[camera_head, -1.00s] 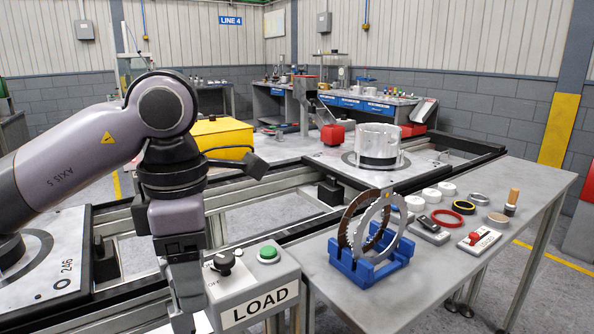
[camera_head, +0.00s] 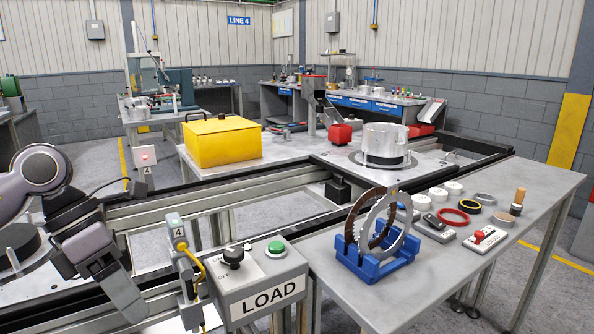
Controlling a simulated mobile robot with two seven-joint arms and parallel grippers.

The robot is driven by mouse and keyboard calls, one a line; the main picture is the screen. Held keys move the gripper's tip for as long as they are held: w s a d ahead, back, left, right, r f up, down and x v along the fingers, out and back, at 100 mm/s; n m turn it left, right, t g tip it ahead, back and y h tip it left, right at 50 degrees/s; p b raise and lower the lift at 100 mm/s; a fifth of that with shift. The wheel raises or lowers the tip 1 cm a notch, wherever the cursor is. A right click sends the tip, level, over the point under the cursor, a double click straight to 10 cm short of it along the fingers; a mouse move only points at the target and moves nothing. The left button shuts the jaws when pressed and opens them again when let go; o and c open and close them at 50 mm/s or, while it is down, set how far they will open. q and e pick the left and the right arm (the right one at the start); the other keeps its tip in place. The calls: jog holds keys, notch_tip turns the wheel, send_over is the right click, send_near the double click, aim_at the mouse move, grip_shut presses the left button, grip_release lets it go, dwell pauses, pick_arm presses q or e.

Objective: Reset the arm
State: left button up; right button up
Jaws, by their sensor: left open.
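My left arm (camera_head: 75,215) comes in at the left edge, bent, with its wrist low in the picture. My left gripper (camera_head: 122,300) hangs down at the lower left, tilted, its tips towards the bottom edge. It is open, and I see nothing held in it. It is left of the LOAD control box (camera_head: 262,299) and apart from it. My right gripper is not in view.
The LOAD box has a black knob (camera_head: 233,257) and a green button (camera_head: 275,249). A blue rack (camera_head: 375,266) holding toothed rings stands on the grey table (camera_head: 440,285). A yellow box (camera_head: 222,141) and a metal cylinder (camera_head: 386,144) are farther back.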

pick_arm(q)
jog(key=d+f+n+t+h, duration=0.2)
jog(key=d+f+n+h, duration=0.4)
jog(key=d+h, duration=0.4)
jog(key=a+f+n+t+y, duration=0.4)
jog(key=a+f+n+t, duration=0.7)
jog(key=n, duration=0.8)
jog(key=s+a+f+n+g+y, duration=0.1)
jog(key=s+a+f+n+y, duration=0.35)
jog(key=f, duration=0.35)
jog(key=s+a+f+n+g+y, duration=0.2)
jog(key=s+a+f+n+y, duration=0.25)
jog(key=s+a+f, duration=0.2)
jog(key=s+d+f+n+t, duration=0.1)
jog(key=s+d+f+n, duration=0.15)
jog(key=d+n, duration=1)
jog(key=d+r+m+p, duration=0.3)
jog(key=r+p, duration=0.3)
jog(key=p, duration=0.2)
jog(key=shift+r+m, duration=0.15)
jog(key=shift+m, duration=0.2)
